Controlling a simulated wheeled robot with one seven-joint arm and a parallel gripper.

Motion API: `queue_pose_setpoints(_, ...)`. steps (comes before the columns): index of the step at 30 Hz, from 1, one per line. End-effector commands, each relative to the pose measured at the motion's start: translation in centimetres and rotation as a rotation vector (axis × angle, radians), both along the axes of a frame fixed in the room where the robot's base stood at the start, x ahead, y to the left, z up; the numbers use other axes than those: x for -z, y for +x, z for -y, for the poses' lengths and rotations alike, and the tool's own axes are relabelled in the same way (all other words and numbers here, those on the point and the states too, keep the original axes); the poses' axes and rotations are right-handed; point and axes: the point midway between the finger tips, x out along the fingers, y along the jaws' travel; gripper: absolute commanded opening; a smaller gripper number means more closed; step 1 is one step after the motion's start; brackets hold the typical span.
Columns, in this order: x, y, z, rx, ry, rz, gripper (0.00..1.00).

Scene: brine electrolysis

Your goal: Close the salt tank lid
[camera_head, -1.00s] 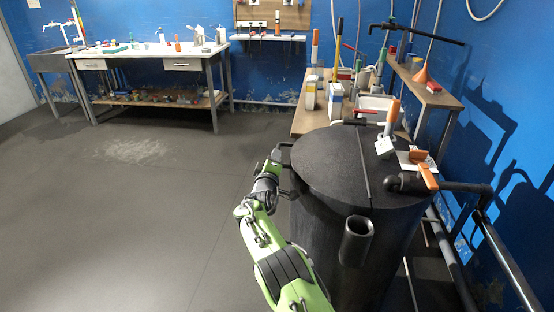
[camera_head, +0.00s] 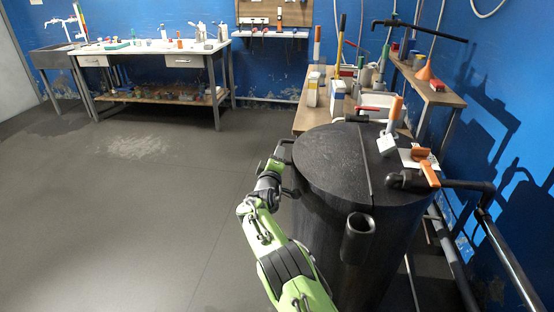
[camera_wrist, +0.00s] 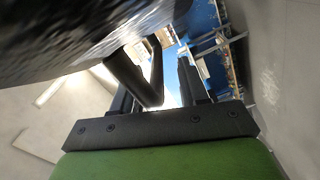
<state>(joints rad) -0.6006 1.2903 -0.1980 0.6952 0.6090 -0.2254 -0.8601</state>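The black salt tank (camera_head: 375,245) stands right of centre in the head view. Its round lid (camera_head: 330,160) lies flat across the left part of the top, left of a straight seam. My gripper (camera_head: 281,158) is at the lid's left edge, by a dark handle (camera_head: 287,142). In the wrist view, the fingers of my gripper (camera_wrist: 157,88) are apart, with the bent dark handle (camera_wrist: 132,80) between them. I cannot tell whether they touch it. The dark lid or tank side (camera_wrist: 60,35) fills the upper left there.
An orange-handled valve (camera_head: 428,172) and pipe stand on the tank's right side, and a short pipe stub (camera_head: 358,238) at its front. A wooden bench (camera_head: 310,118) with bottles is behind. A white worktable (camera_head: 150,50) is far left. The floor at left is clear.

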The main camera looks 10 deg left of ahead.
Motion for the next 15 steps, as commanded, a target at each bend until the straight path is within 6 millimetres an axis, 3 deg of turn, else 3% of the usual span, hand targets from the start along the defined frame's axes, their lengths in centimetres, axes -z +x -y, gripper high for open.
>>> queue_pose_setpoints(8,-0.1,-1.4,-0.2,0.0,0.001,-0.002,0.42)
queue_pose_setpoints(15,-0.3,-5.2,-0.5,-0.003,-0.001,-0.001,0.42)
